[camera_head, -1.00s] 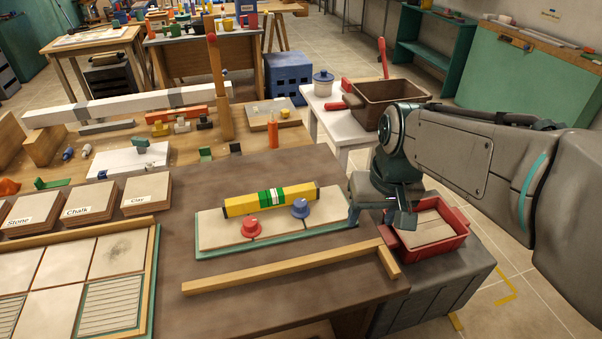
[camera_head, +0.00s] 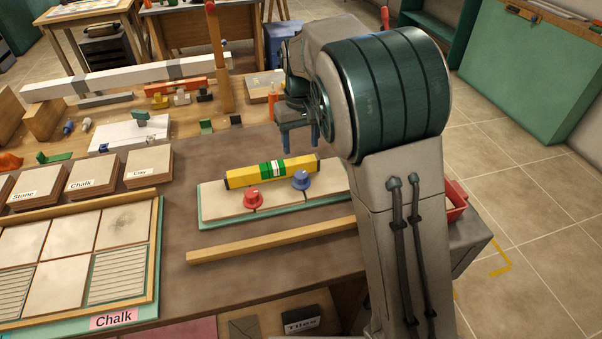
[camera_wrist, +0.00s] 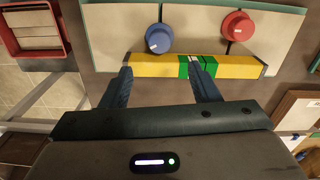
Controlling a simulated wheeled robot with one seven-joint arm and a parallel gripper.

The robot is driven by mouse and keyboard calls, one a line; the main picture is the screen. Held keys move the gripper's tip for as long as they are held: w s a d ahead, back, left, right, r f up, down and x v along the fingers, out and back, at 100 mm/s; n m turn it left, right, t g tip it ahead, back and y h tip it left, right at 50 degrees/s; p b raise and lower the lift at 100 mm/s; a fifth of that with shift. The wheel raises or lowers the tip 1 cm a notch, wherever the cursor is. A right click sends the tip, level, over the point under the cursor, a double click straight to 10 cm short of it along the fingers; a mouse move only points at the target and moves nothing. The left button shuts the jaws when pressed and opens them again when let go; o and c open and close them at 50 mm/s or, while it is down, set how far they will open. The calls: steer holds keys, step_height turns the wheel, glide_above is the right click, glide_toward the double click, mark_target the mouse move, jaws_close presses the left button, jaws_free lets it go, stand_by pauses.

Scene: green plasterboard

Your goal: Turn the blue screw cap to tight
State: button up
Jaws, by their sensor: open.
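The blue screw cap (camera_head: 301,180) sits on the right part of a pale tiled board (camera_head: 226,210), in front of a yellow spirit level (camera_head: 270,173). A red cap (camera_head: 253,198) sits to its left. In the wrist view the blue cap (camera_wrist: 159,38) is at upper middle with a small white mark on its rim, and the red cap (camera_wrist: 237,26) is at upper right. My gripper (camera_head: 299,136) is above and behind the board, pointing down. Its fingers (camera_wrist: 160,86) are open and empty, over the level's side of the blue cap and apart from it.
A wooden strip (camera_head: 270,240) lies along the front of the board. Stacked sample tiles (camera_head: 95,172) stand at left. An orange bottle (camera_head: 272,105) and an upright wooden post (camera_head: 218,75) stand behind. A red bin (camera_head: 455,200) is partly hidden by my arm.

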mark_target(301, 174)
step_height(301, 174, down, 12)
steer(key=shift+r+p, duration=0.2)
steer(key=shift+p, duration=0.2)
steer(key=shift+c, duration=0.2)
steer(key=c, duration=0.9)
